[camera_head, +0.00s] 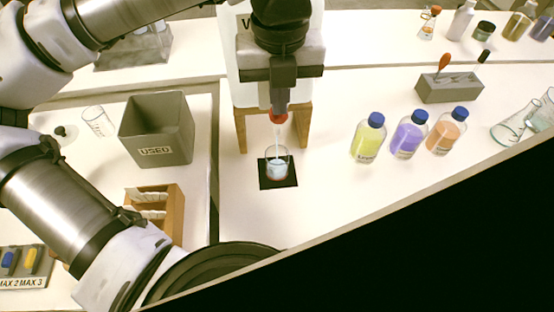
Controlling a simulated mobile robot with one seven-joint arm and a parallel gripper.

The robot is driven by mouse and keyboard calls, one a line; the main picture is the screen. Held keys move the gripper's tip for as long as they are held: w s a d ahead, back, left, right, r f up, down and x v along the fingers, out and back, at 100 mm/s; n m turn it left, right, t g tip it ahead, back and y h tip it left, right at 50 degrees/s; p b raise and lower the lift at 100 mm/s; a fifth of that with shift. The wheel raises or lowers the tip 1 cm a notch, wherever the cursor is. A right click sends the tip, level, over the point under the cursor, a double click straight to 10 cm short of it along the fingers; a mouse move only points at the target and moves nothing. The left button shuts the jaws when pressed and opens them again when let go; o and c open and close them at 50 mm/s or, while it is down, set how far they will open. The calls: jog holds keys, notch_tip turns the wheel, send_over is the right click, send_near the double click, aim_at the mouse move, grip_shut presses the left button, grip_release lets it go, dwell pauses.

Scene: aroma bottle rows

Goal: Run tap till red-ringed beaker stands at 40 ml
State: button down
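The red-ringed beaker (277,164) stands upright on a black square mat (281,183) below the tap. It holds some pale bluish liquid, and reddish colour shows near its base. Its scale is too small to read. The red tap (277,117) sticks out low on the front of a white dispenser (245,85), and a thin pale stream runs from it down into the beaker. My gripper (283,102) points down from above, its fingers together at the tap.
A grey bin marked USED (156,128) and a wooden rack (160,208) stand to the left. Yellow (368,138), purple (408,135) and orange (446,132) bottles stand to the right, before a grey holder (450,88). Glassware lies at the far right.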

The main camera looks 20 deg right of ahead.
jog(key=shift+w, duration=0.2)
notch_tip(320, 180, up, 8)
jog(key=p, duration=0.5)
jog(key=shift+w, duration=0.2)
jog(key=shift+d, duration=0.1)
